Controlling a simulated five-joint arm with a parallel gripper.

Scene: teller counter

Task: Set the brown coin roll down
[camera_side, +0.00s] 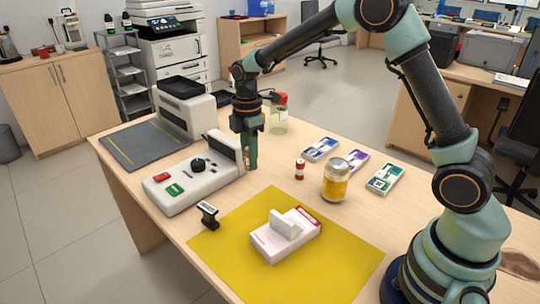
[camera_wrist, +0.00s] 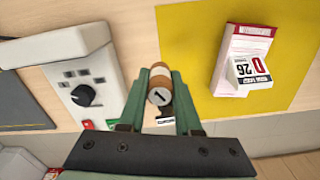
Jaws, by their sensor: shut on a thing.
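My gripper (camera_side: 250,151) is low over the counter, just right of the grey-white machine with the black knob (camera_side: 193,178). In the wrist view, its green fingers (camera_wrist: 161,98) are shut on the brown coin roll (camera_wrist: 160,74), whose pale round end faces the camera. In the side view the fingers hide most of the roll. I cannot tell whether its lower end touches the counter.
A yellow mat (camera_side: 222,238) bears a white and red pad (camera_side: 285,237). Bare counter lies between gripper and mat.

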